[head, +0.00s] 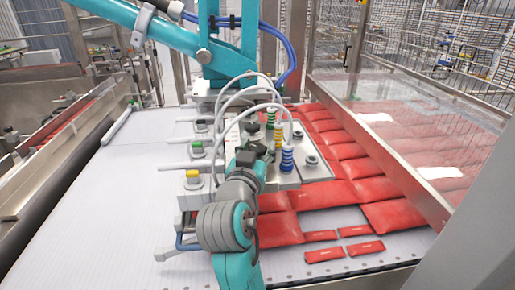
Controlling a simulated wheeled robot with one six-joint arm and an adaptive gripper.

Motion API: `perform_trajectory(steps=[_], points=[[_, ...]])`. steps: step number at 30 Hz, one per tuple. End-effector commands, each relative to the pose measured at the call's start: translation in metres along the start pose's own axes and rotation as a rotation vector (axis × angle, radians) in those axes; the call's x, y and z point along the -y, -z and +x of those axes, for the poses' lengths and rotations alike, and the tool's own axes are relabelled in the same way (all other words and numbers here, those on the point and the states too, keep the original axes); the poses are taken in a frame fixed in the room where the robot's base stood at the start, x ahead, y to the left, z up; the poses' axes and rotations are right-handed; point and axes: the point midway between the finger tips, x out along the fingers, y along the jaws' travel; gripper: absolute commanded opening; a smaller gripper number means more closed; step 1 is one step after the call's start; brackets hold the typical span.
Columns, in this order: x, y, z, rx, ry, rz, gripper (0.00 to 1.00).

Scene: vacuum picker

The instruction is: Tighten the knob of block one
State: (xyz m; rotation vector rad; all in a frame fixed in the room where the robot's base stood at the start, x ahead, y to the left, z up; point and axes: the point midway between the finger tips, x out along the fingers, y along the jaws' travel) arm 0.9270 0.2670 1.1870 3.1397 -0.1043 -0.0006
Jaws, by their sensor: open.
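Several small grey blocks stand in a row along the left side of the picker head plate (316,170). One carries a black knob (201,125), one a green knob (197,147), one a yellow knob (192,174). A pale rod runs left from each. No number shows on them, so I cannot tell which is block one. My arm reaches up from the bottom, and my gripper (251,157), dark, is over the plate, right of the yellow and green knobs. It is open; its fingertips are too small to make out. I cannot tell whether it touches anything.
White hoses arch over coiled fittings, the blue-striped coil (287,158) close right of my gripper. The teal picker arm (150,20) hangs above. Red packs (335,150) cover the right of the white conveyor (120,215); its left is mostly clear. A glass guard (400,130) stands right.

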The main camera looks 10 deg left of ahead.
Motion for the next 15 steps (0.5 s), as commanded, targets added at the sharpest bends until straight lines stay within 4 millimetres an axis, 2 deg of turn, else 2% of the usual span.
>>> perform_trajectory(steps=[5,15], points=[[0.001,-0.001,-0.021,0.000,0.001,0.000,0.53],[0.001,-0.001,-0.087,0.000,0.004,0.001,0.53]])
